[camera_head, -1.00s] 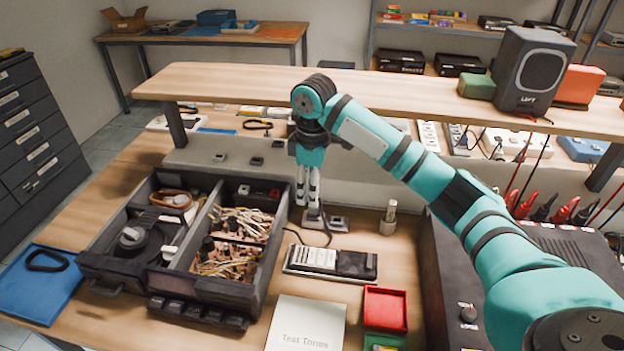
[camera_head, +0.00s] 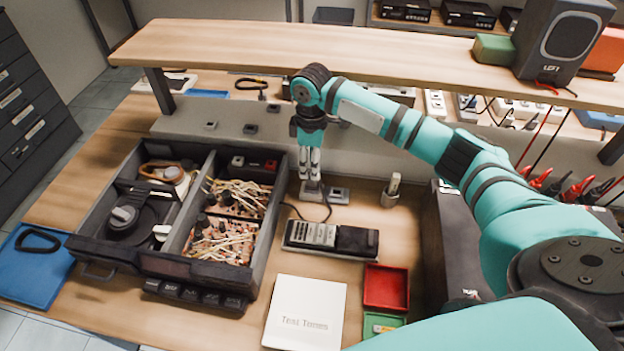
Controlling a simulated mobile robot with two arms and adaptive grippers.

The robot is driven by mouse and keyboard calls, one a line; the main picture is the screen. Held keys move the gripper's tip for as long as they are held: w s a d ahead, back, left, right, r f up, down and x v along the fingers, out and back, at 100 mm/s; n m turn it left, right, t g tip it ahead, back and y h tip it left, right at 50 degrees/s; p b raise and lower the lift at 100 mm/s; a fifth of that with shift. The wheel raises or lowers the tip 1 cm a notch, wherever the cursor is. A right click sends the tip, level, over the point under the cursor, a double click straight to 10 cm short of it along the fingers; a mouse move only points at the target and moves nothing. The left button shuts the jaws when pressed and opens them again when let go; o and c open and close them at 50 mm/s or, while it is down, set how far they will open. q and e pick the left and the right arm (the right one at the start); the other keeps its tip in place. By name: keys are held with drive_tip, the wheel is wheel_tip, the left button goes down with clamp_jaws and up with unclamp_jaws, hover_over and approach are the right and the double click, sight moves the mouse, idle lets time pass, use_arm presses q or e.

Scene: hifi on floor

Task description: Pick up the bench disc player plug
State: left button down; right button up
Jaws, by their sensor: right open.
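My right gripper (camera_head: 310,177) points straight down at the back of the bench. Its fingers are open and close together in the picture, just above a small plug (camera_head: 312,188). The plug sits at the left end of a grey socket block (camera_head: 338,195). Its dark cable (camera_head: 290,208) curves down to the flat silver-and-black disc player (camera_head: 312,234). The fingertips partly cover the plug, and I cannot tell whether they touch it. My left gripper is not in view.
A shelf board (camera_head: 230,45) runs above and behind the gripper. A divided dark case (camera_head: 95,250) with cables stands left. A white booklet (camera_head: 305,312), a red tray (camera_head: 386,288) and a small holder (camera_head: 391,192) are nearby. A speaker (camera_head: 563,40) stands on the shelf.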

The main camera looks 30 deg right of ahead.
sight(312, 183)
drive_tip(key=shift+f, duration=0.65)
wheel_tip(312, 183, down, 4)
drive_tip(key=shift+d+f+p, duration=0.1)
drive_tip(key=shift+p, duration=0.65)
drive_tip(key=shift+w+f, duration=0.1)
drive_tip(key=shift+f, duration=0.4)
drive_tip(key=shift+c, duration=0.8)
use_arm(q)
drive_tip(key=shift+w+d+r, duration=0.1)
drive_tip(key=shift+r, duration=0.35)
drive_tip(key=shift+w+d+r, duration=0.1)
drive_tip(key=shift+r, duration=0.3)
use_arm(e)
clamp_jaws()
